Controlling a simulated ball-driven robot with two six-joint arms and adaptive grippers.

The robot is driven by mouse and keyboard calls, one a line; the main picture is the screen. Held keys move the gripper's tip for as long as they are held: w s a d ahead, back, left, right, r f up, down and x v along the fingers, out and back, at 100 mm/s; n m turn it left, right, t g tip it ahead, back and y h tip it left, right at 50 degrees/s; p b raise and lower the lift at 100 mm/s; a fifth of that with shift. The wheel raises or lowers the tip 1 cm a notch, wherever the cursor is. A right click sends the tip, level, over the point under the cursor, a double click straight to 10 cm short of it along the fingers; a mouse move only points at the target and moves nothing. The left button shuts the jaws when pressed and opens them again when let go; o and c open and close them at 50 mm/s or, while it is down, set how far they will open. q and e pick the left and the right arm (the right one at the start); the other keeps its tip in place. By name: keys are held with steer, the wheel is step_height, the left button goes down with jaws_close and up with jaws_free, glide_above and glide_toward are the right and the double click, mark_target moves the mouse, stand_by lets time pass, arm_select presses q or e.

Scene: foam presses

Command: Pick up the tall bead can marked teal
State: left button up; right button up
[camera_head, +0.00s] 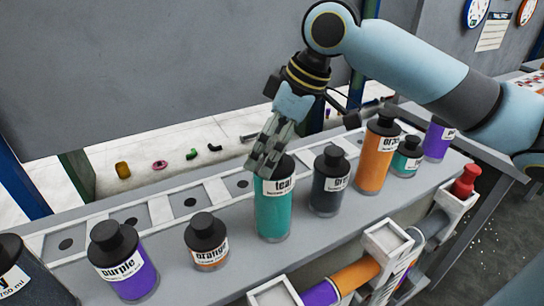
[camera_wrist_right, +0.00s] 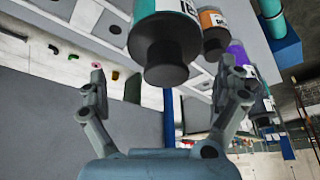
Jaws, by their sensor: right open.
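The tall teal can (camera_head: 273,212), with a dark cap and a white label, stands upright on the grey bench. My right gripper (camera_head: 264,158) is open and empty at its top, its fingers covering part of the cap in the head view. In the right wrist view the can's dark cap (camera_wrist_right: 165,62) shows between and just beyond the open fingers (camera_wrist_right: 166,82); I see no contact there. A shorter teal can (camera_head: 405,160) stands farther right. My left gripper is not in view.
A dark grey can (camera_head: 330,185) stands close right of the tall teal can, then a tall orange can (camera_head: 376,155) and a purple one (camera_head: 437,140). A short orange can (camera_head: 206,243) and a purple can (camera_head: 125,270) stand left. White-framed slots (camera_head: 188,203) run behind.

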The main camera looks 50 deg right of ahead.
mark_target(273, 194)
steer(key=f, duration=0.2)
steer(key=a+f, duration=0.1)
steer(key=f, duration=0.1)
steer(key=shift+w+f+p, duration=0.15)
steer(key=shift+f+p, duration=0.1)
steer(key=shift+p, duration=0.05)
steer(key=shift+w+f, duration=0.15)
steer(key=shift+f, duration=0.2)
steer(key=shift+c, duration=1.5)
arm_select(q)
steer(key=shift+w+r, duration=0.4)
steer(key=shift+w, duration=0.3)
arm_select(e)
steer(key=c, duration=1.4)
